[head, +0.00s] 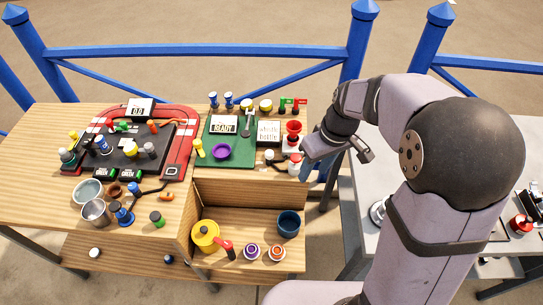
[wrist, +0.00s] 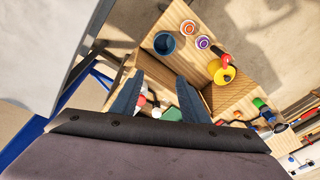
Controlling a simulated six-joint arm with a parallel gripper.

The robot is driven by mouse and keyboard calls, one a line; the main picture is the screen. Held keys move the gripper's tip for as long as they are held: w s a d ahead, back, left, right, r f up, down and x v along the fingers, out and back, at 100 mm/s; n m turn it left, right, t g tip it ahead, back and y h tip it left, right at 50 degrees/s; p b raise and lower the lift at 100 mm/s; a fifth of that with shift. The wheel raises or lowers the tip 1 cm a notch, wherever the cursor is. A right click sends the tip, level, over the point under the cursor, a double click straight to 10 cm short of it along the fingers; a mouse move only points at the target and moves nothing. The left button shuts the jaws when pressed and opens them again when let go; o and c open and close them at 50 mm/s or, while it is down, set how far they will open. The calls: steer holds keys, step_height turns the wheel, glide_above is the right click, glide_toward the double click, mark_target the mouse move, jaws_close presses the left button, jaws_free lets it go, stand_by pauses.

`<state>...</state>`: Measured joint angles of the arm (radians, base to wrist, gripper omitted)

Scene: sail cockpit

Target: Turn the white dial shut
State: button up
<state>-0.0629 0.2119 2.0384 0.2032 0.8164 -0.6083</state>
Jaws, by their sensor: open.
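A small white round knob (head: 269,155) stands on the right end of the wooden bench, near the green board. A white and red fitting (head: 294,166) stands right of it, under a red funnel-like cup (head: 293,127). I cannot tell for certain which of these is the white dial. My gripper (head: 309,168) is at the bench's right edge, beside the white and red fitting, partly hidden by my arm. In the wrist view my gripper (wrist: 158,88) is open, its two fingers apart with nothing held. Small white and red parts (wrist: 156,112) show low between the fingers.
An open lower compartment holds a yellow pot (head: 205,235), a dark blue cup (head: 288,224) and ringed purple and orange pieces. A green board (head: 230,155) with a purple ring is left of the knob. A blue railing (head: 200,51) runs behind. A grey table stands right.

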mark_target(269, 153)
steer(key=w+a+f+n+y+b, duration=0.1)
steer(key=w+a+f+n+b, duration=0.1)
steer(key=w+a+n, duration=0.4)
steer(key=w+a+f+n+y+b, duration=0.1)
steer(key=w+a+f+b, duration=0.15)
steer(key=w, duration=0.55)
steer(key=shift+t, duration=0.4)
steer(key=shift+a+p+x, duration=0.25)
steer(key=shift+p+x, duration=0.45)
steer(key=shift+x, duration=1.1)
steer(key=shift+a+p+x, duration=0.2)
steer(key=shift+p+x, duration=0.45)
steer(key=shift+x, duration=1.2)
steer(key=shift+r, duration=0.15)
steer(key=shift+c, duration=0.6)
steer(key=c, duration=0.9)
